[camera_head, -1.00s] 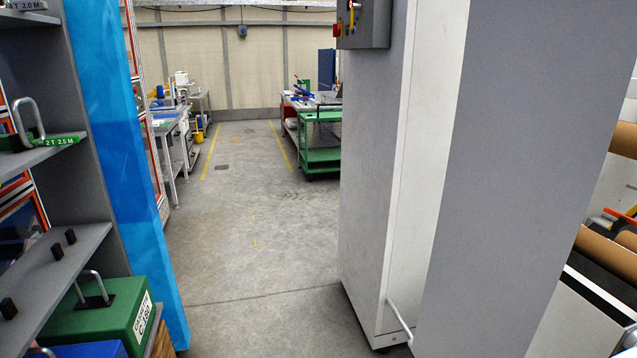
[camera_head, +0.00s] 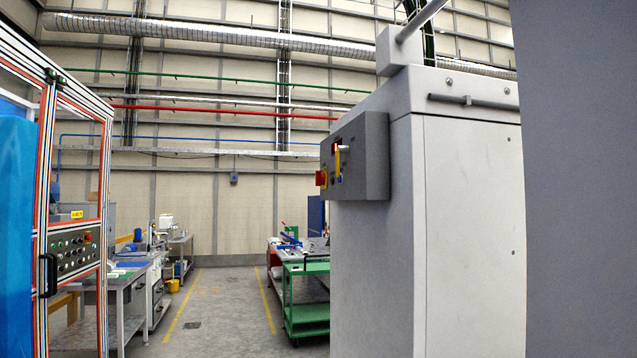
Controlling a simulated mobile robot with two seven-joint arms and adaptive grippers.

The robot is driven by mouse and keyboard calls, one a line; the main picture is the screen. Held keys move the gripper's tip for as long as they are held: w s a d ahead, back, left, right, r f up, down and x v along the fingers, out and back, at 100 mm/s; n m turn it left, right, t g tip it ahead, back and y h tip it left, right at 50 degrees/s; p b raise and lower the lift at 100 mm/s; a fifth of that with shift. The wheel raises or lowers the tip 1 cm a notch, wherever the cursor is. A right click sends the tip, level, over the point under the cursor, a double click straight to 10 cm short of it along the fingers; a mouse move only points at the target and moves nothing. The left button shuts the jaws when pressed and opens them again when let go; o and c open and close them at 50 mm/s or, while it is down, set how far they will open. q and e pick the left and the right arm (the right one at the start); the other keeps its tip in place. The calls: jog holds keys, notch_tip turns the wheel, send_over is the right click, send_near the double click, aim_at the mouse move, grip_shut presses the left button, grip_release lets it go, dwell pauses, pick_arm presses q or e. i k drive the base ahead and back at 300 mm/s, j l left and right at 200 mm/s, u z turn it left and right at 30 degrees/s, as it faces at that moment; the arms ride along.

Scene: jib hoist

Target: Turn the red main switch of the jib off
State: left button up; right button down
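A grey control box (camera_head: 360,158) is mounted on the left side of a tall light-grey cabinet (camera_head: 470,230), right of the picture's middle. Its front faces left and shows at a steep angle. A red switch on a yellow plate (camera_head: 322,178) sticks out low on that front. A small pale lever or handle (camera_head: 343,148) and a small red part show higher up. I cannot tell the switch's position from this angle. Neither of my grippers shows in this view.
A large grey panel (camera_head: 580,180) fills the right edge. A framed machine with a button panel (camera_head: 75,250) stands at left. A green cart (camera_head: 305,300) and workbenches (camera_head: 130,290) stand farther back. Clear floor (camera_head: 215,310) lies between them.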

aim_at(320, 175)
jog(key=i+j+z, duration=0.1)
jog(key=i+j, duration=0.15)
jog(key=i, duration=0.3)
jog(key=i+j+z, duration=0.15)
jog(key=i, duration=0.4)
jog(key=i+j+z, duration=0.1)
jog(key=i+j, duration=0.35)
jog(key=i, duration=0.1)
